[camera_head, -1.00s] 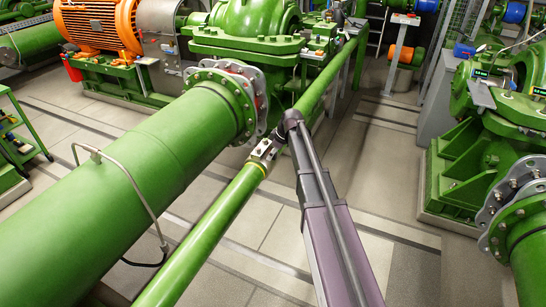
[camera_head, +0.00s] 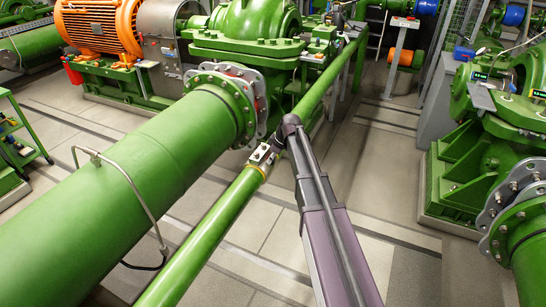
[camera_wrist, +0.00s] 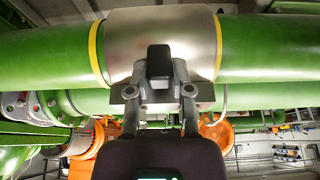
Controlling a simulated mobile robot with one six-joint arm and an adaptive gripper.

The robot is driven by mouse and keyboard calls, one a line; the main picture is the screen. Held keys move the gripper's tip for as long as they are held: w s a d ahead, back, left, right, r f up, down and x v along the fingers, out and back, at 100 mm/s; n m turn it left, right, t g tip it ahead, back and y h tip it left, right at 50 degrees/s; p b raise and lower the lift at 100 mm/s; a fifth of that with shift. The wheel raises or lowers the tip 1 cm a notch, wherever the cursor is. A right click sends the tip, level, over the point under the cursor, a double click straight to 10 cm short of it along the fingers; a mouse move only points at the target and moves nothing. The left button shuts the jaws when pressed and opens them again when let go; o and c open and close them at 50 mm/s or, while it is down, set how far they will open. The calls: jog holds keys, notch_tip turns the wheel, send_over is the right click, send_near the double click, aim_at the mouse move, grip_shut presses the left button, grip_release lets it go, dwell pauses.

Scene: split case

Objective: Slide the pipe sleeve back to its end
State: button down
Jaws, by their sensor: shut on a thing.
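The pipe sleeve (camera_head: 261,155) is a short silver metal collar around the thin green pipe (camera_head: 212,232), with a yellow band at its near end in the head view. In the wrist view the sleeve (camera_wrist: 160,28) fills the top middle, with a yellow band (camera_wrist: 96,52) at its left edge and another (camera_wrist: 217,47) at its right. My gripper (camera_wrist: 160,92) is shut at the sleeve's lower side, its fingers at a flat metal tab. A dark block between the fingers partly hides the contact. In the head view my arm hides part of the pipe beyond the sleeve.
A thick green pipe (camera_head: 130,185) with a bent metal handle (camera_head: 128,185) runs along the left. A flanged green pump (camera_head: 250,45) and an orange motor (camera_head: 98,28) stand behind. More green pump equipment (camera_head: 480,150) is at the right. The floor between is clear.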

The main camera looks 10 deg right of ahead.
aim_at(264, 169)
jog(key=s+a, duration=0.1)
jog(key=s, duration=0.1)
jog(key=s+a, duration=0.2)
jog(key=shift+s+a, duration=0.1)
jog(key=c, duration=0.5)
grip_release()
jog(key=shift+w, duration=0.2)
